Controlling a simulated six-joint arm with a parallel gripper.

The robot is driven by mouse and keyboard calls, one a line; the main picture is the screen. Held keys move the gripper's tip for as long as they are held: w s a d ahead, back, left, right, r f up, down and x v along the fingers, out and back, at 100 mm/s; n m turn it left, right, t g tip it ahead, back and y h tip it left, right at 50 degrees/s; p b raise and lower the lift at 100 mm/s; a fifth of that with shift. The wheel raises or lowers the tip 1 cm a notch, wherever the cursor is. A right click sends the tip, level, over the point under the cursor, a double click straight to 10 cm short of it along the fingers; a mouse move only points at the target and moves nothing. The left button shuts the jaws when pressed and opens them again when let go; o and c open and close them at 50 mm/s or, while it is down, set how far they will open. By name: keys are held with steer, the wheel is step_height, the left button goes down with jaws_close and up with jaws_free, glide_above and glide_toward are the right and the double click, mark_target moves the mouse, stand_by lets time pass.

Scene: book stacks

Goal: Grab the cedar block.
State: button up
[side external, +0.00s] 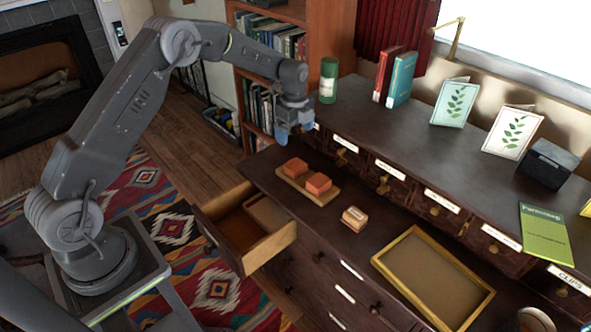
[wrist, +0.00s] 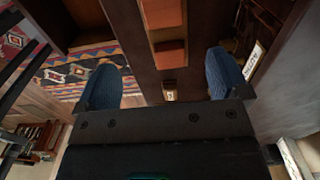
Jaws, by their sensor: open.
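My gripper (side external: 292,130) hangs above the left end of the dark cabinet's lower ledge, behind the wooden tray. It is open and empty; in the wrist view its two blue fingers (wrist: 162,66) stand wide apart. A small pale block with a label and a reddish band (side external: 354,218) sits alone on the ledge; it also shows in the wrist view (wrist: 170,95). Two orange-red blocks (side external: 295,167) (side external: 319,183) sit on a light wooden tray (side external: 322,199). I cannot tell for sure which block is cedar. My gripper touches none of them.
An open drawer (side external: 262,250) juts out at the front left. A yellow-framed tray (side external: 432,318) lies to the right on the ledge. The raised shelf (side external: 385,128) behind holds a green cylinder (side external: 328,80), books (side external: 401,78), cards and a dark box (side external: 548,163).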

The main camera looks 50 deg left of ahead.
glide_above(295, 165)
step_height(295, 165, down, 8)
steer(key=shift+s, duration=0.15)
steer(key=shift+w+f, duration=0.15)
steer(key=shift+f, duration=1.25)
steer(key=shift+w+f, duration=0.1)
steer(key=shift+f, duration=1.3)
steer(key=c, duration=1)
